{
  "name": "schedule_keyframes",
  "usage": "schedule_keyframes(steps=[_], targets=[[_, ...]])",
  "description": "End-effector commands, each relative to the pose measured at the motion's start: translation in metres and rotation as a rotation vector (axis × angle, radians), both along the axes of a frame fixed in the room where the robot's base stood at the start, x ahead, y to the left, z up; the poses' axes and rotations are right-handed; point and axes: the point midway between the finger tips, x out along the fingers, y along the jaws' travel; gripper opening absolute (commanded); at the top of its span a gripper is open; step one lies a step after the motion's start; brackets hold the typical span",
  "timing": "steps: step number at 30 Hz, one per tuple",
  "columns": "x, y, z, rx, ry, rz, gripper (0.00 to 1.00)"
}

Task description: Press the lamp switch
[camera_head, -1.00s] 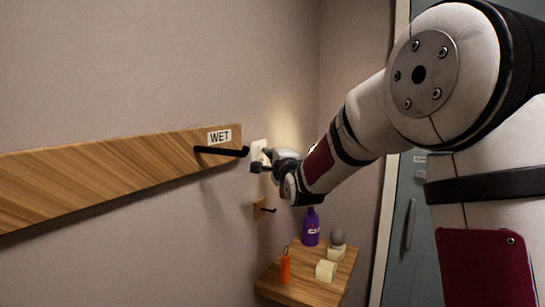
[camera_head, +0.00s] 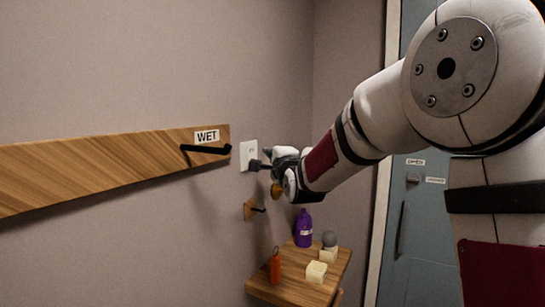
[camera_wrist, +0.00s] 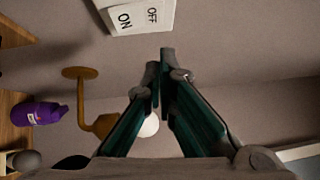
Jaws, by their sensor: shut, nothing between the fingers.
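The lamp switch (camera_head: 248,156) is a white plate on the wall, right of the wooden rail. In the wrist view the switch (camera_wrist: 137,14) shows the labels ON and OFF at the top edge, partly cut off. My gripper (camera_head: 257,165) is shut and empty, just to the right of and in front of the switch. The fingertips (camera_wrist: 161,58) appear below the switch in the wrist view, apart from it. A brass-brown wall lamp (camera_wrist: 80,95) with a pale bulb (camera_wrist: 149,125) is partly hidden behind the fingers; no glow shows on the wall.
A wooden rail (camera_head: 100,169) with a black hook (camera_head: 205,149) and a WET label is left of the switch. A smaller hook (camera_head: 252,209) is below. A wooden shelf (camera_head: 295,262) holds a purple bottle (camera_head: 304,228), an orange item (camera_head: 275,266) and pale blocks (camera_head: 316,272).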

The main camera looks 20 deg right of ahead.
Motion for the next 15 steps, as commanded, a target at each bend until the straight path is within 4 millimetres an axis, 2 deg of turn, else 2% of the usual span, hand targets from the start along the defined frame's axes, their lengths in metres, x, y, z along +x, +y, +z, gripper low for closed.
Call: schedule_keyframes(steps=[15], targets=[[-0.069,-0.001,0.006,-0.001,-0.001,-0.001,0.00]])
